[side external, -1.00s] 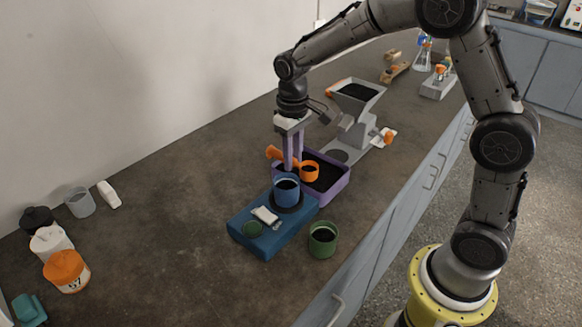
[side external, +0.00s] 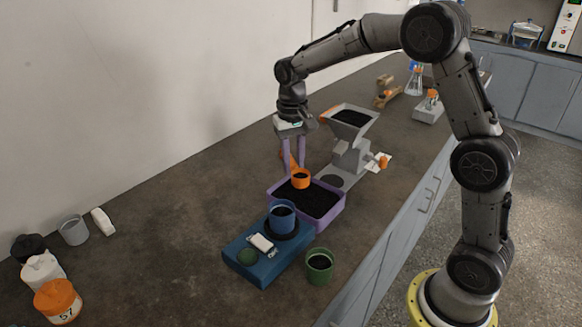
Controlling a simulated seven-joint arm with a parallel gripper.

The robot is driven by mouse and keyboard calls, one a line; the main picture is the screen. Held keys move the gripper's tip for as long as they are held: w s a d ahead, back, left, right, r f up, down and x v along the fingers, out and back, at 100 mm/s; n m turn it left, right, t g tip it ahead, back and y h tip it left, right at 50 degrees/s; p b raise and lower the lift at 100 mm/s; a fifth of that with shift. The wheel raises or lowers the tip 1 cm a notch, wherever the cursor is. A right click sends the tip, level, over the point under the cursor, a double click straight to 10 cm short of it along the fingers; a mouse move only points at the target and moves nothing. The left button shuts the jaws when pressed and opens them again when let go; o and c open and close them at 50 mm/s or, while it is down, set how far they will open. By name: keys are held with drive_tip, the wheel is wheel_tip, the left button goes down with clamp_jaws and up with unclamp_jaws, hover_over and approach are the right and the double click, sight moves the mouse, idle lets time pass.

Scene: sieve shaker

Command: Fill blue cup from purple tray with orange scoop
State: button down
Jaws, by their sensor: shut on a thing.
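The orange scoop (side external: 301,180) is held by my gripper (side external: 295,168), whose two purple fingers are shut on its handle. The scoop's bowl is over the back part of the purple tray (side external: 335,216), apart from the blue cup. Its opening looks dark; how full it is cannot be told. The tray holds dark granular material. The blue cup (side external: 282,219) stands upright on the dark round pan of a blue scale (side external: 262,266), in front of the tray. The inside of the cup looks dark, and its fill level is unclear.
A green cup (side external: 319,266) with dark contents stands right of the scale. A grey hopper device (side external: 350,135) stands behind the tray. The counter between is clear.

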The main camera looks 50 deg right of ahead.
drive_tip(key=shift+w+d+f+m+t+y, duration=0.25)
drive_tip(key=shift+d+f+m+t+y, duration=0.2)
drive_tip(key=shift+d+m+t+y, duration=0.4)
drive_tip(key=shift+w+d+f+m+t+y, duration=0.2)
drive_tip(key=shift+d+f+m+t+y, duration=0.3)
drive_tip(key=shift+m+t, duration=0.65)
drive_tip(key=shift+w+d+f+m+t+y, duration=0.25)
drive_tip(key=shift+d+f+m+t+y, duration=0.2)
drive_tip(key=shift+d+m+t, duration=0.5)
drive_tip(key=shift+s+r+t+y, duration=0.1)
drive_tip(key=shift+t+y, duration=0.2)
drive_tip(key=shift+t, duration=0.35)
drive_tip(key=shift+s+d+r+t+y, duration=0.1)
drive_tip(key=shift+s+d+t+y, duration=0.1)
drive_tip(key=shift+t+y, duration=0.75)
drive_tip(key=shift+s+d+r+t+y, duration=0.15)
drive_tip(key=shift+t+y, duration=0.3)
drive_tip(key=shift+t, duration=1)
drive_tip(key=shift+a+f, duration=0.1)
